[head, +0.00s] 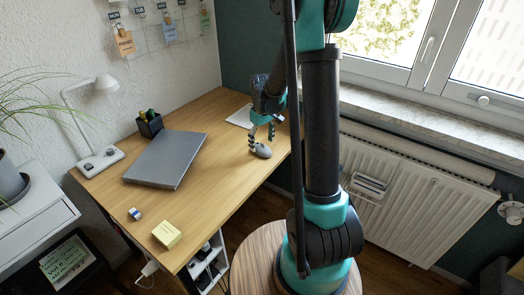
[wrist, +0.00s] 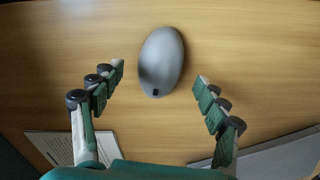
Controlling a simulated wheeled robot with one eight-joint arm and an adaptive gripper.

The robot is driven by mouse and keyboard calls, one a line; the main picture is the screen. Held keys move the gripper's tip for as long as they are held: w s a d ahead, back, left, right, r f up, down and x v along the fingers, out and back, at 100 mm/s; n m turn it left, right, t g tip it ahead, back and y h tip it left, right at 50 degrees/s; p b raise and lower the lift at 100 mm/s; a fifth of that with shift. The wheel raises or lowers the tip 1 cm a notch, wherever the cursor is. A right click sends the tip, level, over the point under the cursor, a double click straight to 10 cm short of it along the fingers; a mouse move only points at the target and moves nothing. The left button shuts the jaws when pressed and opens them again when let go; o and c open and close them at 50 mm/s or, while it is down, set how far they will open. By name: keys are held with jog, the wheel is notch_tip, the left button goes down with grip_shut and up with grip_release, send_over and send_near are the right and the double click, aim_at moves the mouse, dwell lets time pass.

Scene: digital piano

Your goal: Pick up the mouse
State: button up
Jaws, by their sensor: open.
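The mouse (wrist: 162,62) is a smooth grey oval lying on the wooden desk. In the wrist view it is at the upper middle, just beyond and between the fingertips of my gripper (wrist: 160,75). The fingers are spread apart, with bare desk showing between them, and they hold nothing. In the head view the mouse (head: 262,150) lies near the desk's right edge. My gripper (head: 261,133) hangs open, pointing down just above or beside it. I cannot tell the exact height of the fingertips above the desk.
A closed grey laptop (head: 165,160) lies left of the mouse on the desk (head: 215,190). White paper (head: 238,117) lies behind my gripper. A pen holder (head: 149,124), a lamp (head: 98,160), yellow notes (head: 167,234) and a small eraser-like block (head: 135,214) are farther left. The front middle is clear.

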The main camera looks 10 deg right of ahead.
jog(key=shift+f, duration=0.9)
jog(key=c, duration=1.3)
